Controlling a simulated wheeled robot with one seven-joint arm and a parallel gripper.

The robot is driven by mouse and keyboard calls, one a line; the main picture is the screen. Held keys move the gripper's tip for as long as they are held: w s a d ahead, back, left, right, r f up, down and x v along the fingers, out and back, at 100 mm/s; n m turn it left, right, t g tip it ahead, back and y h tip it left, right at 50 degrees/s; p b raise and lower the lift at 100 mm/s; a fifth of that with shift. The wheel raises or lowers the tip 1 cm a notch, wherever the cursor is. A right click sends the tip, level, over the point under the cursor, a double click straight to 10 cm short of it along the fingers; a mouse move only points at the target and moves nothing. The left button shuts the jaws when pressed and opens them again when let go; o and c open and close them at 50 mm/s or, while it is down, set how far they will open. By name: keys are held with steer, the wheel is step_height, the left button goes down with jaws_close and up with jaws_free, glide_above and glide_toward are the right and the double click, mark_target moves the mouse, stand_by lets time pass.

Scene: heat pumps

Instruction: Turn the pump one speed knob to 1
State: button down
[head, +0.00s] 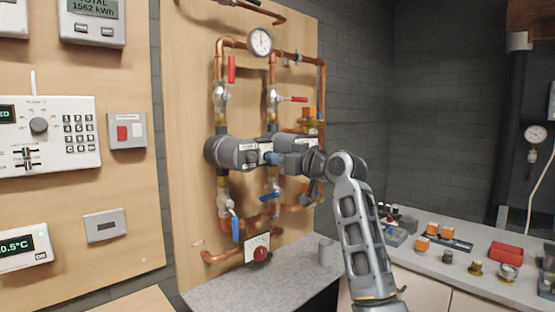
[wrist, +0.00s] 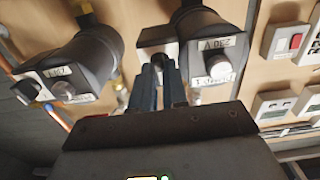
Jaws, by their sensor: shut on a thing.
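Two dark grey pumps sit in the copper pipework. In the head view my gripper (head: 269,157) reaches the front panel of the left pump (head: 228,152); the right pump (head: 304,140) is partly hidden by my arm. The wrist view shows the gripped pump (wrist: 205,30) on the right and the other pump (wrist: 88,55) on the left. My blue fingers (wrist: 158,72) are closed at the gripped pump's pale panel (wrist: 150,40), on its dark speed knob, which they mostly hide. A silver round part (wrist: 216,66) is beside them.
A pressure gauge (head: 260,41) and red-handled valves (head: 231,69) are above the pumps. A grey worktop (head: 225,292) lies underneath. A bench with several loose parts is at right.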

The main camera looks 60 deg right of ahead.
steer(key=shift+f+n+b, duration=0.1)
steer(key=shift+n+b, duration=0.2)
steer(key=shift+b, duration=0.05)
steer(key=n+b, duration=0.8)
steer(key=shift+n+b, duration=0.3)
stand_by(0.4)
steer(key=c, duration=1.1)
jaws_free()
steer(key=shift+c, duration=0.2)
steer(key=b+v, duration=0.1)
steer(key=v, duration=0.6)
steer(key=shift+s+a, duration=0.2)
steer(key=shift+s, duration=0.2)
